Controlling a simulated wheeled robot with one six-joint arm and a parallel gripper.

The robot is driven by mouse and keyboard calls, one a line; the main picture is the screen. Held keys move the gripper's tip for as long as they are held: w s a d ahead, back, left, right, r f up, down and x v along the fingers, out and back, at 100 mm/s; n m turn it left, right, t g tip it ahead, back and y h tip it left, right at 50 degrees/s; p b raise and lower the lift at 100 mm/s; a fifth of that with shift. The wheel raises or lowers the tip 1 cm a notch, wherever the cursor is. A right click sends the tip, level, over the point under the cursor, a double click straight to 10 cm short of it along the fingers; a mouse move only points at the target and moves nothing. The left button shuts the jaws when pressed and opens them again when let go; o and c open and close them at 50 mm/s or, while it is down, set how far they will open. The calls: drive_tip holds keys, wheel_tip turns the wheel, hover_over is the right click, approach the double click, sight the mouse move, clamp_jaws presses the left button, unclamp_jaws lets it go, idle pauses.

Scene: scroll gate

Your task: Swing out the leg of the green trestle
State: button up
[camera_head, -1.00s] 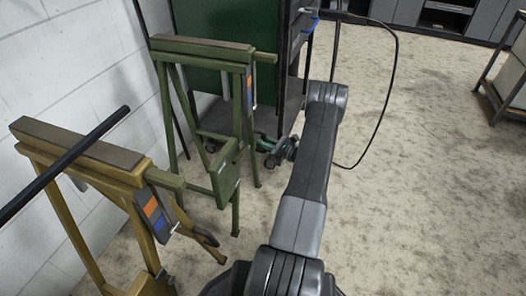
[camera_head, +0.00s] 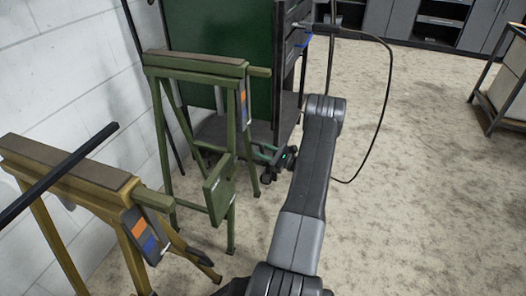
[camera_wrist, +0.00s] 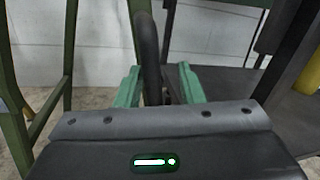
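The green trestle (camera_head: 195,66) stands by the wall, left of centre in the head view, with a dark top pad and a small green panel (camera_head: 217,190) low on its near side. My gripper (camera_head: 272,153) is low, just right of the trestle's right-hand legs. In the wrist view its two green fingers (camera_wrist: 160,88) are apart. A dark upright bar (camera_wrist: 150,50), like a handle, shows between them, nearer the left finger, with a gap to the right one. Green trestle members (camera_wrist: 62,45) stand at the left there. The bar is hidden in the head view.
A brownish-yellow trestle (camera_head: 70,165) stands in front at the left, with a black bar (camera_head: 60,170) across the view above it. A dark cart with a green panel (camera_head: 215,60) stands behind my gripper. A black cable (camera_head: 388,100) hangs at its right.

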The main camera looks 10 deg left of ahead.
drive_tip(key=p+v, duration=0.2)
drive_tip(key=v, duration=1.1)
drive_tip(key=shift+p, duration=0.4)
drive_tip(key=b+x, duration=0.3)
drive_tip(key=x, duration=1)
drive_tip(key=shift+a, duration=0.4)
drive_tip(key=shift+s, duration=0.25)
drive_tip(key=shift+s+a+f+m, duration=0.15)
drive_tip(key=shift+s+m, duration=0.15)
drive_tip(key=shift+s, duration=0.15)
